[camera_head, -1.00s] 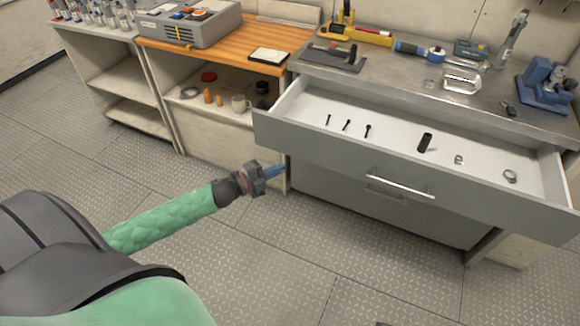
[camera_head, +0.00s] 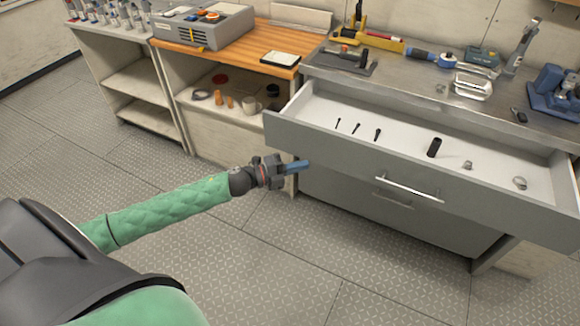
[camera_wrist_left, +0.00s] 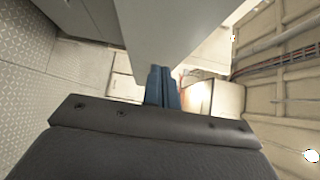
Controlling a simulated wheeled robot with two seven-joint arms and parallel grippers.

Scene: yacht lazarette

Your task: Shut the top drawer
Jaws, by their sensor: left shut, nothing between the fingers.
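The top drawer (camera_head: 345,153) of the grey workbench is pulled well out, with its bar handle (camera_head: 409,188) on the front. Inside lie several small bolts, a black cylinder (camera_head: 434,148) and metal rings. My left gripper (camera_head: 299,165) is shut and empty, with blue fingers, just in front of the left part of the drawer front. In the left wrist view the shut fingers (camera_wrist_left: 163,86) point toward a grey panel edge (camera_wrist_left: 170,30); I cannot tell whether they touch it. My right gripper is not in view.
A lower drawer with its own handle (camera_head: 393,200) is shut below. Tools and a blue vise (camera_head: 555,92) stand on the metal bench top. A wooden-topped shelf unit (camera_head: 235,50) is at left. The plate floor (camera_head: 290,270) in front is clear.

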